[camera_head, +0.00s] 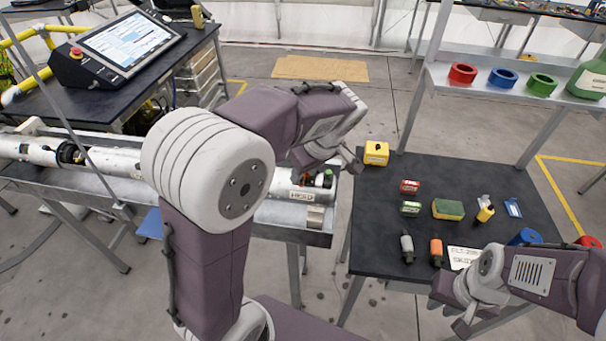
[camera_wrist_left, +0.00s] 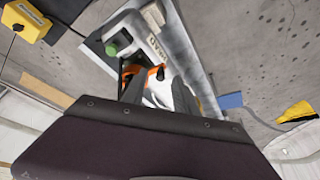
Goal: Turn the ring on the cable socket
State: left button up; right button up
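The long white tube marked HEAD (camera_head: 302,195) lies in a metal trough at the left, and its end also shows in the left wrist view (camera_wrist_left: 157,42). A small green-topped part (camera_head: 328,178) stands at that end, and I see its green top in the left wrist view (camera_wrist_left: 112,49). I cannot make out the socket's ring for certain. My left gripper (camera_head: 335,165) is just above the tube end, close to the green part. Its fingertips are partly hidden, so contact is unclear. My right gripper (camera_head: 452,308) is open and empty at the dark table's front edge.
The dark table (camera_head: 380,230) holds a yellow box (camera_head: 376,153), a sponge (camera_head: 448,209) and several small items. A shelf (camera_head: 450,85) above carries coloured rings. A control screen (camera_head: 125,42) stands at the back left. Open floor lies between the benches.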

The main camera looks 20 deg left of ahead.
pick_arm(q)
jog(key=v, duration=0.7)
jog(key=s+a+f+g+h, duration=0.1)
jog(key=s+a+f+g, duration=0.25)
jog(key=s+f, duration=0.55)
jog(key=s+d+f+m+t+h, duration=0.2)
jog(key=d+f+m+h, duration=0.1)
jog(key=f+m, duration=0.7)
jog(key=shift+s+d+f+m, duration=0.25)
jog(key=shift+s+m, duration=0.15)
jog(key=shift+m, duration=0.4)
jog(key=shift+t, duration=0.25)
